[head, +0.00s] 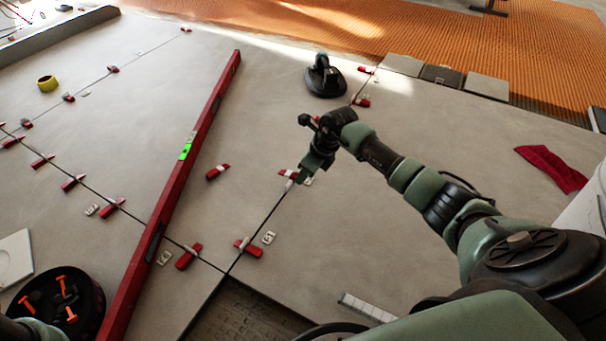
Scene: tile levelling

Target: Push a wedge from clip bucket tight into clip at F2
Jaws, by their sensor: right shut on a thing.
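My right gripper (301,175) comes down from the right onto a joint between grey tiles. It is shut at a red wedge (284,172), which sits at a pale clip standing in the joint. The gripper hides part of wedge and clip, so how deep the wedge sits cannot be told. A label tag (309,182) beside it is partly covered and unreadable. A dark round bucket (96,285) with several orange pieces stands at lower left. Part of my left arm shows there, but its gripper does not.
A long red level (170,205) lies across the tiles. Other clips with red wedges (248,247) line the joints. A black suction cup (324,78), a yellow tape roll (47,83) and a red cloth (551,167) lie around. An open untiled patch (240,315) is at the front.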

